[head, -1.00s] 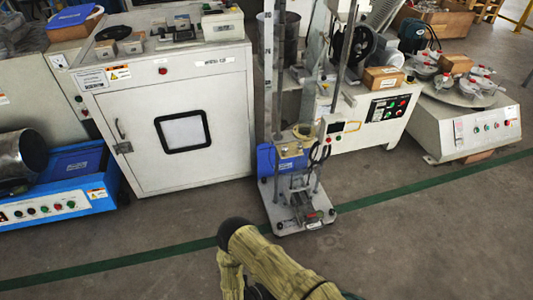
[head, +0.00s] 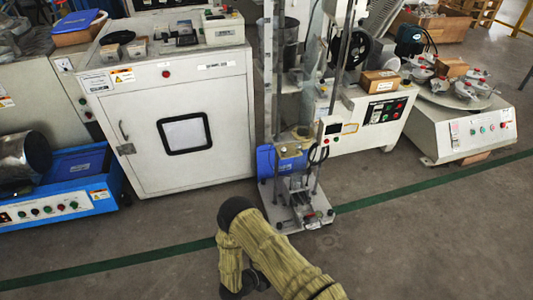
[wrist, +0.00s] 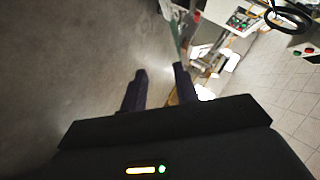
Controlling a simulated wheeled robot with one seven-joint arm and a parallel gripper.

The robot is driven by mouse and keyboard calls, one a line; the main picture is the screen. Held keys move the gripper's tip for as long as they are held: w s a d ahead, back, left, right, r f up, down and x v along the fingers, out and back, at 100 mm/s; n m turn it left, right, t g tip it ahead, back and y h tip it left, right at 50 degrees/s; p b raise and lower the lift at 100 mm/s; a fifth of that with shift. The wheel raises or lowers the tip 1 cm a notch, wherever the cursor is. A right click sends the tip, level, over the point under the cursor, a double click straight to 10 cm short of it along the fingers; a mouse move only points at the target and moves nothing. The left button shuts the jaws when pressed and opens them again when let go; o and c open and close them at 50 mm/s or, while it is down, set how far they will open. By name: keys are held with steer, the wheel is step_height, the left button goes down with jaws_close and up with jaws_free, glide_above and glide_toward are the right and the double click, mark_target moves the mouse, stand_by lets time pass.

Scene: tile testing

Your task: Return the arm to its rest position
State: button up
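My arm, in a yellowish ribbed sleeve, shows at the bottom centre of the head view, bent at a dark joint. My gripper (wrist: 160,70) is in the wrist view with its two dark fingers apart and pale floor showing between their tips. I see nothing held between them. In the head view the gripper cannot be made out clearly; only dark parts show below the bent sleeve.
A white cabinet (head: 140,165) and a tall test stand (head: 300,205) stand ahead of the arm. A blue machine (head: 65,205) is at left, and a sloped white machine (head: 440,130) at right. Open grey floor (head: 430,245) with a green line (head: 110,263) lies in front.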

steer(key=w+a+r+n+y+p, duration=0.1)
steer(key=w+a+r+n+y, duration=0.2)
steer(key=w+r, duration=0.5)
steer(key=w+a+r+n+y+p, duration=0.15)
steer(key=w+r+n+y, duration=0.3)
steer(key=r, duration=0.65)
steer(key=d+r+n+g+y+p, duration=0.1)
steer(key=d+r+n, duration=0.1)
steer(key=r, duration=0.5)
steer(key=d+r+n+g+y+p, duration=0.1)
steer(key=d+r+n+y, duration=0.15)
steer(key=r, duration=0.45)
steer(key=s+d+r+n+g+h+p, duration=0.1)
steer(key=s+d+r+n+g+p, duration=0.1)
steer(key=s+d+r+n, duration=0.55)
steer(key=s+d+r+n+g+p, duration=0.15)
steer(key=s+d+r, duration=0.35)
steer(key=s+r, duration=0.55)
steer(key=w+p+v, duration=0.2)
steer(key=p+v, duration=0.9)
steer(key=p, duration=0.1)
steer(key=w+r+p+v, duration=0.1)
steer(key=w+p+v, duration=0.2)
steer(key=p+v, duration=0.8)
steer(key=w+r+p+v, duration=0.1)
steer(key=w+p+v, duration=0.1)
steer(key=p+v, duration=1)
steer(key=shift+w+a+r+p, duration=0.15)
steer(key=shift+w+a+p, duration=0.3)
steer(key=shift+p, duration=0.5)
